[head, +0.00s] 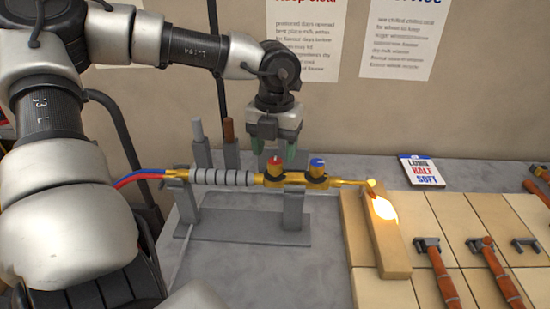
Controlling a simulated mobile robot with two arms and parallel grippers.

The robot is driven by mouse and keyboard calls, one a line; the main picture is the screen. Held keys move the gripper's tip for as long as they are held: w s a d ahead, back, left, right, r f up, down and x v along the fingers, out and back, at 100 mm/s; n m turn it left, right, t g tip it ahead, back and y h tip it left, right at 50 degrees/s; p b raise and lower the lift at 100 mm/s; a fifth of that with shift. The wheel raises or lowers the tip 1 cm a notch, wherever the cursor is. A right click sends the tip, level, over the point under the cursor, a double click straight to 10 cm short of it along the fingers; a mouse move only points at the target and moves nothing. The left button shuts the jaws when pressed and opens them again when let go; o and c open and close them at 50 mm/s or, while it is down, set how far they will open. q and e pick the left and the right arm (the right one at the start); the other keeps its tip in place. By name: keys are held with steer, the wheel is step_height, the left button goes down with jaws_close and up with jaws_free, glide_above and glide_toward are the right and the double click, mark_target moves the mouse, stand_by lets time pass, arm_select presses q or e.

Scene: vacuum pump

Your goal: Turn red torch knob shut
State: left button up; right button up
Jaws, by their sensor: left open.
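The brass torch (228,178) lies level across a grey stand (292,210), with red and blue hoses at its left end. The red knob (274,165) sits on top of the torch body, and a blue knob (317,167) sits to its right. A bright flame (383,208) glows at the torch tip, against a tan block. My left gripper (274,155) points down with its green-tipped fingers apart, close above or behind the red knob. Whether the fingers touch the knob cannot be told. My right gripper is out of view.
Tan blocks (410,205) fill the bench's right side, with several wooden-handled tools on them. A small booklet (422,173) lies behind them. Two upright rods (230,143) stand behind the torch. Bare grey bench (270,270) lies in front of the stand.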

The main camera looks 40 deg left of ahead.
mark_target(275, 161)
arm_select(q)
step_height(275, 161, down, 3)
steer(key=shift+w+r, duration=0.15)
steer(key=shift+r, duration=0.05)
steer(key=shift+f, duration=0.5)
steer(key=c, duration=0.9)
